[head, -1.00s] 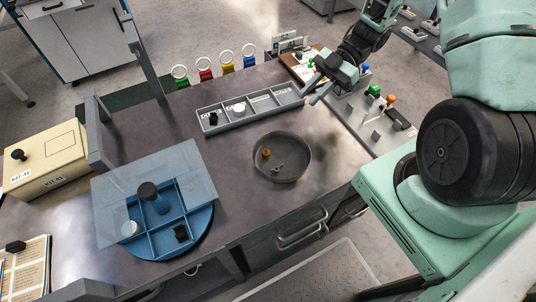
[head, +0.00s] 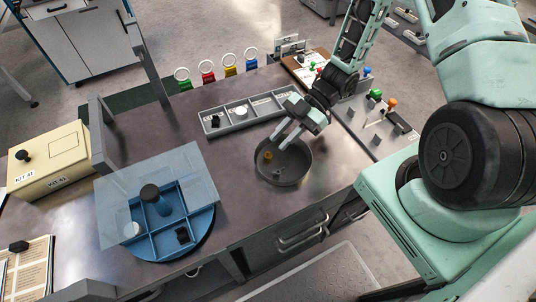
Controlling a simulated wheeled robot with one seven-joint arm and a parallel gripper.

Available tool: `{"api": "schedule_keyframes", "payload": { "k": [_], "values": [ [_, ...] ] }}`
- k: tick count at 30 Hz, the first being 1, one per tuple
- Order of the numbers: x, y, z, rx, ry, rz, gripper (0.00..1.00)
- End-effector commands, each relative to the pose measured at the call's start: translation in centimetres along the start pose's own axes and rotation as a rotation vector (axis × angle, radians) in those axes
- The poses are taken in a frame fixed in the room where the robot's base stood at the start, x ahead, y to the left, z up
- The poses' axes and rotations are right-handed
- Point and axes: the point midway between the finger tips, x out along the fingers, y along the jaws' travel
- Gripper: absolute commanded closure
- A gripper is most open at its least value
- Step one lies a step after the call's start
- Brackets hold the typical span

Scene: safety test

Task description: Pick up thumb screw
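A round grey tray (head: 309,172) stands on the bench. A small brass-coloured knob-like piece (head: 268,156) lies inside it at the left, and a small grey piece (head: 277,172) lies near its middle. Either may be the thumb screw; they are too small to tell. My gripper (head: 280,143) is above the tray's back edge, pointing down and to the left. Its two fingers are apart with nothing seen between them. The gripper hides part of the tray's back rim.
A long grey compartment tray (head: 240,124) holding a black piece (head: 215,121) and a white piece (head: 241,111) lies behind. A blue divided tray (head: 206,222) under a clear lid stands left. A grey panel with coloured knobs (head: 376,94) is at right.

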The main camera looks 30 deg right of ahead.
Motion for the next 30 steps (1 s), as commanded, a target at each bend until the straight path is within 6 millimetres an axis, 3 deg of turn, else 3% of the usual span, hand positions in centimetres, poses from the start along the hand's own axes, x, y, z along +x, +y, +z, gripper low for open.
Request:
{"api": "schedule_keyframes", "payload": {
  "k": [9,16,17,19,30],
  "values": [
    [4.0,0.1,0.2,0.001,0.001,0.002,0.77],
    [4.1,0.1,0.3,-0.001,-0.001,0.002,0.77],
    [4.1,0.1,0.3,-0.001,-0.001,0.002,0.8],
    [4.1,0.1,0.3,-0.001,-0.001,0.002,0.99],
    [4.1,0.1,0.2,-0.001,-0.001,0.002,1.0]
  ]
}}
